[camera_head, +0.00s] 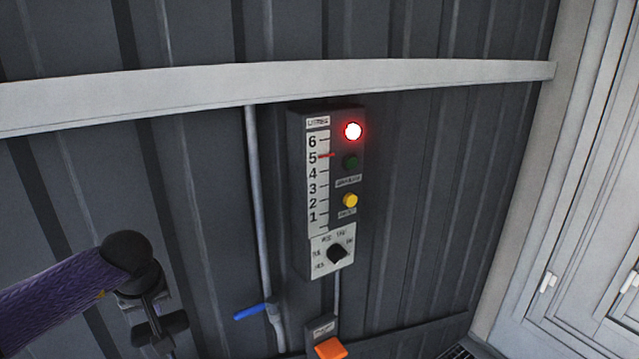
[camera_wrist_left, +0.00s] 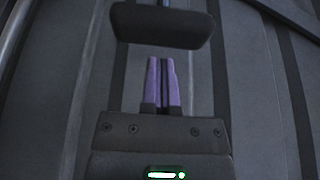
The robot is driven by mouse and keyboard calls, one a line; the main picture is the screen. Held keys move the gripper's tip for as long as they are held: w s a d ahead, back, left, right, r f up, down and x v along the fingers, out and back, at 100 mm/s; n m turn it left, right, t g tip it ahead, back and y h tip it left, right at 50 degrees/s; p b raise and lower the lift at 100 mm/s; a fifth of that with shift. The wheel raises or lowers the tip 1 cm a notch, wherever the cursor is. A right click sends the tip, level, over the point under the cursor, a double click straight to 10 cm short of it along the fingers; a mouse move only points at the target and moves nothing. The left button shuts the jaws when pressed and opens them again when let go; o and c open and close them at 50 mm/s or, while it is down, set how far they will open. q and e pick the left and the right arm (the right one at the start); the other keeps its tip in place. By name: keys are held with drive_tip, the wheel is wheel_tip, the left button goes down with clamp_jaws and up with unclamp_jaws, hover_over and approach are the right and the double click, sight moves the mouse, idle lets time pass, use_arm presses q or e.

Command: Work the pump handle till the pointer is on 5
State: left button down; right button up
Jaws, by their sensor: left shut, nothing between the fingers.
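The gauge (camera_head: 318,180) on the wall box has a scale from 1 to 6, and its red pointer (camera_head: 326,156) is level with the 5. My left gripper (camera_head: 160,330) is at the lower left, well left of the gauge. In the left wrist view its purple fingers (camera_wrist_left: 162,85) are together with nothing between them. A dark rounded bar (camera_wrist_left: 160,25) shows beyond the fingertips; I cannot tell whether it is the pump handle, and no contact is visible. My right gripper is not in view.
The box has a lit red lamp (camera_head: 352,131), a dark green lamp (camera_head: 350,161), a yellow button (camera_head: 350,200) and a black knob (camera_head: 337,252). Below are a blue lever (camera_head: 250,312) on a pipe and an orange part (camera_head: 329,348). A white door (camera_head: 575,200) stands at right.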

use_arm(q)
drive_tip(key=shift+r, duration=0.1)
wheel_tip(320, 180, up, 5)
drive_tip(key=p, duration=0.4)
